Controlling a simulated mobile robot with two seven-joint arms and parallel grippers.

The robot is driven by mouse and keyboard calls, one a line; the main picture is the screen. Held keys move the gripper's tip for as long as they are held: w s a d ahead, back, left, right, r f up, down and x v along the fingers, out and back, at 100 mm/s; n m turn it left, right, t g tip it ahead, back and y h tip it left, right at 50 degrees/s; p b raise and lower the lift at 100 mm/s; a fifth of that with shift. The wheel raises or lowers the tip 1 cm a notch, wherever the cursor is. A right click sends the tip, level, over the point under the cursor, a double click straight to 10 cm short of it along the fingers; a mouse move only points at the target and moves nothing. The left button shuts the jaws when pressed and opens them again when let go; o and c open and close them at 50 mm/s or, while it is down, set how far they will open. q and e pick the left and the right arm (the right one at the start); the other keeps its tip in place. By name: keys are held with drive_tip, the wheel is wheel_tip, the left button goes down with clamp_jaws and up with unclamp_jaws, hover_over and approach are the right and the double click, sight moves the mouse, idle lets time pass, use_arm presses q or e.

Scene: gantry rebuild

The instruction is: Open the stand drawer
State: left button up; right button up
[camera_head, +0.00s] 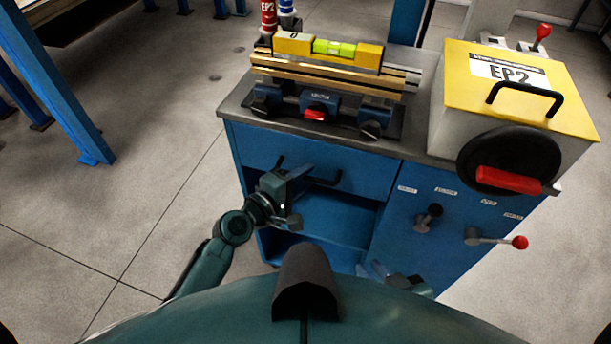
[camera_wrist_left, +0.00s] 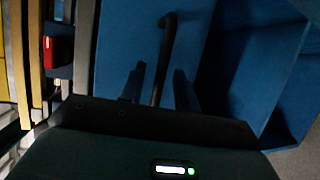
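The blue stand's drawer front (camera_head: 355,170) is below the worktop at the left, and it looks closed. Its black bar handle (camera_head: 336,179) is partly hidden behind my left gripper (camera_head: 298,180). In the left wrist view, the handle (camera_wrist_left: 165,48) runs between the two separated fingers of the left gripper (camera_wrist_left: 159,84), with a gap on each side. I cannot tell whether the fingers touch it. My right gripper (camera_head: 393,277) is low in front of the stand, mostly hidden by my body, and its fingers are unclear.
An open blue shelf (camera_head: 335,215) lies below the drawer. A vise with a yellow level (camera_head: 330,48) stands on the worktop. A yellow-topped EP2 box (camera_head: 515,85) with a black wheel is at right. A red-knobbed lever (camera_head: 495,239) juts from the front. Floor at left is clear.

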use_arm(q)
drive_tip(key=shift+w+d+f, duration=0.1)
drive_tip(key=shift+w+d, duration=0.25)
clamp_jaws()
idle(0.5)
